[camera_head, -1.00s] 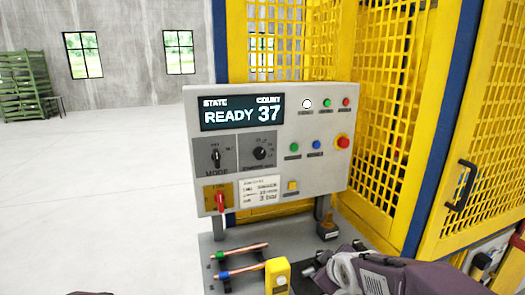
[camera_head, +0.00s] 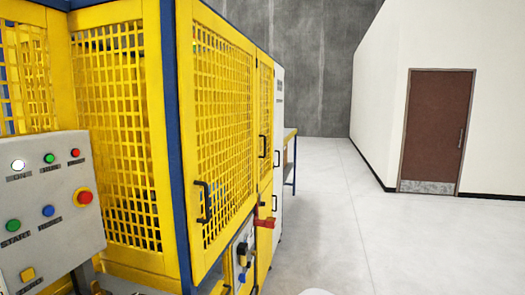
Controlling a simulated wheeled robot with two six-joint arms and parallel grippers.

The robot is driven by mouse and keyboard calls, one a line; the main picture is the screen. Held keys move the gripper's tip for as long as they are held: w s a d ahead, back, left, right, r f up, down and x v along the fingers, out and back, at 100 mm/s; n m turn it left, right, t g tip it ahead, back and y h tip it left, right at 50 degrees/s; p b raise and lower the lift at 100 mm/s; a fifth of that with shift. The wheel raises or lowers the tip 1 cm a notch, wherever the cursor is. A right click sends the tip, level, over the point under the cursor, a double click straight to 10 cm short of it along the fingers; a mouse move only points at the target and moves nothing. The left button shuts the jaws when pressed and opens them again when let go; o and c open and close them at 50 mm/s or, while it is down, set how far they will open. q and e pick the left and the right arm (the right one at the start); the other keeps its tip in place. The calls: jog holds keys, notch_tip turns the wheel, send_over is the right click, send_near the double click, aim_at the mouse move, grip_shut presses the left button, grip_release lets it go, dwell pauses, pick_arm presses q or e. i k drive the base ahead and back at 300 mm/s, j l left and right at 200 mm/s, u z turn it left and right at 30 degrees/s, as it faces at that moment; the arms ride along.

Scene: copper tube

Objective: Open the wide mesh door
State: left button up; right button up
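The wide mesh door (camera_head: 222,125) is a yellow-framed mesh panel on the side of the yellow cage. It looks closed, flush with the cage. Its black handle (camera_head: 208,201) is upright near the door's left edge, beside the blue corner post (camera_head: 181,150). A narrower yellow mesh door (camera_head: 265,125) stands beyond it, with its own small black handle (camera_head: 264,147). Neither of my grippers is in view.
The grey control panel (camera_head: 45,190) with buttons juts out at the left. Switches and a red part (camera_head: 265,222) sit below the mesh doors. A table (camera_head: 290,155) stands past the cage. Open pale floor (camera_head: 340,230) lies to the right, up to a white wall with a brown door (camera_head: 436,130).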

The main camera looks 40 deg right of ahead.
aim_at(186, 11)
jog(key=z, duration=1.2)
